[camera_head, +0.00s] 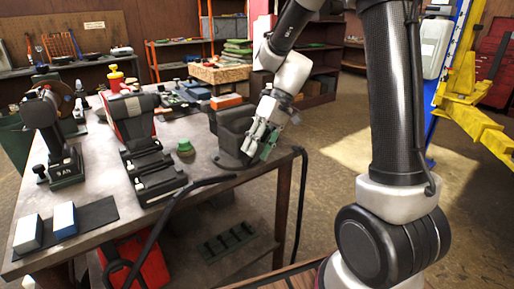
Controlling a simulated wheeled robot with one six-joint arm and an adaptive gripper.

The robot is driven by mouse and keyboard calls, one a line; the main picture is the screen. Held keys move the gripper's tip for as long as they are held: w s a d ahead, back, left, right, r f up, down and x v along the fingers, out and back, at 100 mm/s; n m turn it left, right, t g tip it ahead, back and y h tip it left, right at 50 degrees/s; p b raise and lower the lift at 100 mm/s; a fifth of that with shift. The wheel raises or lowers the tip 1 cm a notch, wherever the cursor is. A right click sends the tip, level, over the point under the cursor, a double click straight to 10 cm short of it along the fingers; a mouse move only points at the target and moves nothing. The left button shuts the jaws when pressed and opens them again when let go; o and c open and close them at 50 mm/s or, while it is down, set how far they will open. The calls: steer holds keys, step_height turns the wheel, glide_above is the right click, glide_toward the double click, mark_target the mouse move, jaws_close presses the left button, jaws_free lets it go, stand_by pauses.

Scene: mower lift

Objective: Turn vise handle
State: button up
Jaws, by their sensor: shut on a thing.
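A dark grey vise (234,130) stands on the near right corner of the grey workbench (98,172). My gripper (262,150) is at the vise's right front side, pointing down and to the left. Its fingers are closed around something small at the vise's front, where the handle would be. The handle itself is too small and too covered by the fingers to make out. A greenish part of the fingers shows beside the vise, near the bench edge.
A bench grinder (48,130), a red and black machine (132,118) and a green knob-like object (184,147) stand left of the vise. Two blocks (64,220) lie at the near left. A yellow lift (470,110) stands at right. Floor between is clear.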

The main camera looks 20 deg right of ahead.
steer(key=g+y, duration=0.1)
steer(key=y, duration=0.4)
steer(key=shift+d+f+g, duration=0.15)
steer(key=shift+g, duration=0.25)
steer(key=shift+g+y, duration=0.7)
steer(key=shift+y, duration=1.7)
steer(key=o, duration=1)
steer(key=shift+o, duration=0.2)
steer(key=v, duration=1.2)
steer(key=shift+f, duration=0.2)
